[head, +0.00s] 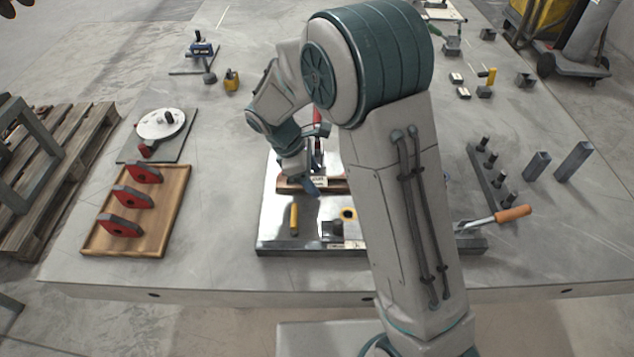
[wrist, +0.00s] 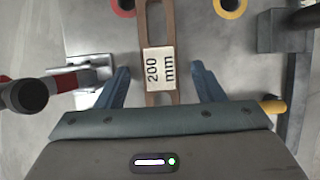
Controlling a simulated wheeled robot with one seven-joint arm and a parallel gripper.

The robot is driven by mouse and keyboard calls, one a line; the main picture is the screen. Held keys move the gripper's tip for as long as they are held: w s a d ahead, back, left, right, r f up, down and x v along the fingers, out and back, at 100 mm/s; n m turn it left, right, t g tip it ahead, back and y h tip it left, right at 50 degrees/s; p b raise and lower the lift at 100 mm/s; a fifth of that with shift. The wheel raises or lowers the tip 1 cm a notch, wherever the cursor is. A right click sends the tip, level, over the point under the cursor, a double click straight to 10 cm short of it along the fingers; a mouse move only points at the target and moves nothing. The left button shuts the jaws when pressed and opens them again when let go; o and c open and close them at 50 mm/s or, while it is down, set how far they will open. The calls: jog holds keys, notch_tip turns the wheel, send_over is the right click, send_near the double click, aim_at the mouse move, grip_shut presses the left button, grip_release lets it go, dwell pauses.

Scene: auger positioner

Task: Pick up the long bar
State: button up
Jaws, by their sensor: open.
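The long bar appears to be a brown slotted bar (wrist: 154,25) with a white "200 mm" label, running up the wrist view between my fingers. In the head view the brown bar (head: 288,186) lies across the metal plate, partly hidden by my gripper and arm. My gripper (wrist: 160,72) is open, with one blue finger on each side of the bar and a gap on both sides. In the head view my gripper (head: 310,186) is over the bar. Its exact height above the bar cannot be told.
The metal fixture plate (head: 275,215) carries a yellow pin (head: 294,219), a yellow ring (head: 348,213) and a dark block. A red-handled clamp (head: 317,125) stands close behind my gripper. A wooden tray (head: 175,220) with red parts sits left. An orange-handled tool (head: 513,214) lies right.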

jog(key=shift+f, duration=0.1)
jog(key=shift+c, duration=0.3)
grip_shut()
jog(key=shift+r, duration=0.2)
